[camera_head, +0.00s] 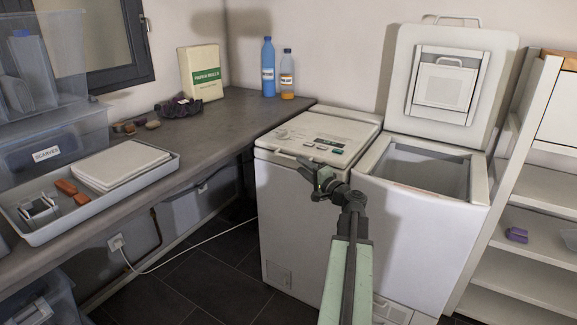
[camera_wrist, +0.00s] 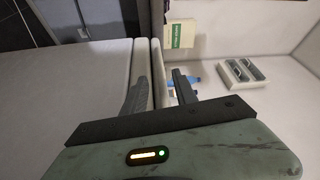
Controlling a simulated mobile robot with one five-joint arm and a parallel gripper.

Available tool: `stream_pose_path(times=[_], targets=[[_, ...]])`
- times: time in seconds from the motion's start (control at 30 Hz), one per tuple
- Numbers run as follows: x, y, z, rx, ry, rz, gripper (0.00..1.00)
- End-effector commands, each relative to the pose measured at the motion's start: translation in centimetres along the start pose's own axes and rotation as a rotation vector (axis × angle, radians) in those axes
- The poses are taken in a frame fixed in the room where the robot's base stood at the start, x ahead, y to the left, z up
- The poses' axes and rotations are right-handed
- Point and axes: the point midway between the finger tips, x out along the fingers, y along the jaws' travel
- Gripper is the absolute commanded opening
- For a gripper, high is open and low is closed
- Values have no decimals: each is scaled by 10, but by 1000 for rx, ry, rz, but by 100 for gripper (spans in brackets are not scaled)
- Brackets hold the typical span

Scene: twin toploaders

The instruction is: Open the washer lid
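Two white top-loading machines stand side by side. The left machine (camera_head: 300,225) has its lid (camera_head: 325,130) shut, with buttons and a control panel on top. The right machine (camera_head: 415,240) has its lid (camera_head: 450,80) raised against the wall, showing its open tub. I cannot tell from labels which is the washer. My gripper (camera_head: 317,174) is at the upper front edge of the left machine. In the wrist view my gripper (camera_wrist: 160,82) has its fingers apart, one on each side of the lid's front edge (camera_wrist: 157,60). Contact is unclear.
A dark counter (camera_head: 215,118) on the left holds a grey tray (camera_head: 110,195), a paper rolls box (camera_head: 200,73) and two bottles (camera_head: 268,68). White shelves (camera_head: 530,240) stand close on the right. A white cable (camera_head: 190,255) crosses the floor area at left.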

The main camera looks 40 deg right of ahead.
Motion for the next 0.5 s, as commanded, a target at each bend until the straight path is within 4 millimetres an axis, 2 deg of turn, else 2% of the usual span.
stream_pose_path(times=[0.17,0.4,0.5], targets=[[22,-1,0,0,-3,0,34],[67,-1,0,0,-5,1,34],[76,0,2,0,-5,1,34]])
